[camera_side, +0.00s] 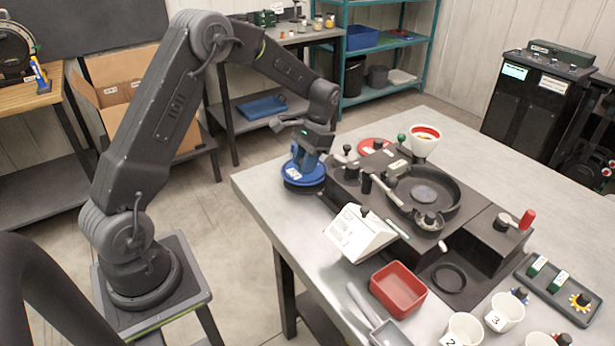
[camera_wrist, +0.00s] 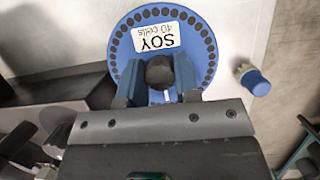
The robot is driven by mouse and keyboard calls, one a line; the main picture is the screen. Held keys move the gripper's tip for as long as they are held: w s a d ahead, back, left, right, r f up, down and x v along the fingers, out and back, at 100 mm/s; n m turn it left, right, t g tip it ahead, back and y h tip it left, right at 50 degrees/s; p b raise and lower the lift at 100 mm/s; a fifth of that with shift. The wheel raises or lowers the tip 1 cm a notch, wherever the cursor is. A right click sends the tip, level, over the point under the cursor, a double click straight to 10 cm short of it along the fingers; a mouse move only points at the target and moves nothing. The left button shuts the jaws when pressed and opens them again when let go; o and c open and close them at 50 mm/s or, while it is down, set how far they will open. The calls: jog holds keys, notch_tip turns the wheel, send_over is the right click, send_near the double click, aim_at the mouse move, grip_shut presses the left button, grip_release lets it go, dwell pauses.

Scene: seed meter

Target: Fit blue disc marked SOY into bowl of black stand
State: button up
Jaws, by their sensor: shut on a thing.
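The blue disc (camera_wrist: 199,47) carries a white label reading SOY 40 cells and has a ring of dark holes near its rim. My gripper (camera_wrist: 158,82) is shut on the dark round knob at the disc's centre. In the side view the blue disc (camera_side: 303,181) is at the left edge of the table, left of the black stand (camera_side: 375,205), with my gripper (camera_side: 308,152) above it. I cannot tell whether it touches the table. The stand's round black bowl (camera_side: 452,210) is open, with a dark floor, to the right of the disc.
A red disc (camera_side: 371,145) lies behind the stand. A white funnel with a red rim (camera_side: 425,138) rises at its back. A white sign (camera_side: 357,234), a red tray (camera_side: 397,289) and white cups (camera_side: 504,312) are in front. A blue-capped object (camera_wrist: 255,82) is beside the disc.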

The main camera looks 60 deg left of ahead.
notch_tip(320, 180, up, 20)
jog(key=n+t+h, duration=0.4)
jog(key=n, duration=1.4)
send_over(429, 196)
jog(key=shift+a+f, duration=0.2)
jog(key=shift+f, duration=1.75)
jog(key=shift+a+f, duration=0.2)
jog(key=shift+f, duration=1.8)
jog(key=shift+a+f, duration=0.2)
jog(key=shift+f, duration=1.75)
jog(key=shift+f, duration=1.3)
jog(key=o, duration=1.3)
